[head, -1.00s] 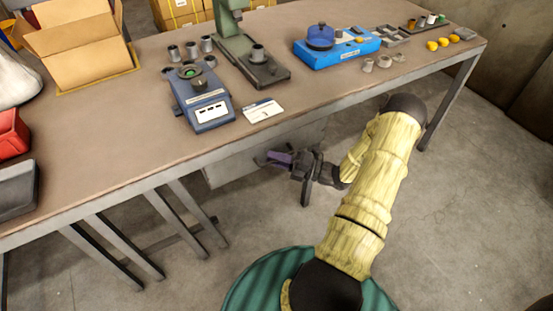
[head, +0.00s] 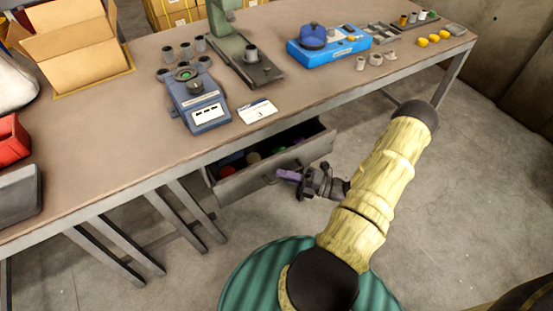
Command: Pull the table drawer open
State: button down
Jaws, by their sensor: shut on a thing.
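The grey table drawer (head: 234,183) stands partly open under the worktable (head: 110,150) in the head view. Its dark inside shows, with several small coloured things in it. My gripper (head: 281,176) is at the right part of the drawer front, shut on the drawer handle (head: 268,181). Its purple fingers partly hide the handle. My yellow arm reaches in from the lower right.
A blue-grey device (head: 200,102), a white card (head: 257,111), a green press (head: 240,55) and a bright blue device (head: 325,45) stand on the tabletop. Table legs (head: 140,243) stand left of the drawer.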

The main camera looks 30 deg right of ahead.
jog(key=s+p, duration=0.3)
jog(key=s, duration=1.3)
jog(key=shift+d, duration=0.25)
jog(key=c, duration=1.5)
grip_release()
jog(key=b+v, duration=0.1)
jog(key=v, duration=1.6)
jog(key=shift+s+d, duration=0.15)
jog(key=shift+d, duration=0.1)
jog(key=shift+s, duration=0.1)
